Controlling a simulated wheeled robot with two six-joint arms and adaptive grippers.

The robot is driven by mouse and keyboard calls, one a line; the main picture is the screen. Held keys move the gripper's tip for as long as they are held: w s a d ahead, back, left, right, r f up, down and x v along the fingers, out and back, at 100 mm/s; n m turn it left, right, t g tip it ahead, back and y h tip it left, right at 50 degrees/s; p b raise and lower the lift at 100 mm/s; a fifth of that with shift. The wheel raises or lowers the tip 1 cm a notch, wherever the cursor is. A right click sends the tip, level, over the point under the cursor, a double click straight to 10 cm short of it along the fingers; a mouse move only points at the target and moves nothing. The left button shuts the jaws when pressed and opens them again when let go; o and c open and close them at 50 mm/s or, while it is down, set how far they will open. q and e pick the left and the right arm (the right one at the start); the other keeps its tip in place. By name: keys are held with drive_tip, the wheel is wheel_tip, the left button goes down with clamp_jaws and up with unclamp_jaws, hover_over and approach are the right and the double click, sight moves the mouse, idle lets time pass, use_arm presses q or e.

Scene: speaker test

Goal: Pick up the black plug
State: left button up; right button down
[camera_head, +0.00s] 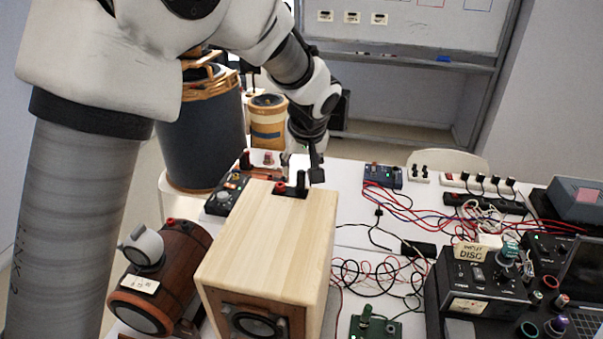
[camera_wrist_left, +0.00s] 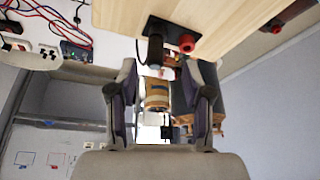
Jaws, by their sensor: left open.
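The black plug (camera_head: 301,180) stands upright in a black terminal plate (camera_head: 290,192) on top of a light wooden speaker box (camera_head: 265,235). A red plug (camera_head: 279,187) sits beside it, to the left. In the left wrist view the black plug (camera_wrist_left: 155,49) shows just past the fingertips, roughly in line with the gap, with the red plug (camera_wrist_left: 187,43) to its right. My left gripper (camera_head: 315,170) is open and empty, close behind and to the right of the black plug. In the wrist view its two fingers (camera_wrist_left: 161,75) are apart. My right gripper is out of view.
A dark cylinder (camera_head: 200,135) and a tan one (camera_head: 268,122) are behind. Tangled cables (camera_head: 375,275) and a black meter unit (camera_head: 475,285) lie right. Some bare white table shows behind the box.

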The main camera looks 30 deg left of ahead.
sight(302, 172)
use_arm(q)
drive_tip(key=w+f, duration=0.2)
drive_tip(key=f, duration=0.1)
drive_tip(key=w+a+f+p, duration=0.1)
drive_tip(key=shift+f, duration=0.25)
drive_tip(key=shift+s+r, duration=0.1)
drive_tip(key=shift+s, duration=0.1)
drive_tip(key=shift+s+r, duration=0.15)
drive_tip(key=shift+s, duration=0.1)
drive_tip(key=c, duration=0.5)
drive_tip(key=shift+s, duration=0.1)
clamp_jaws()
drive_tip(key=shift+r, duration=0.1)
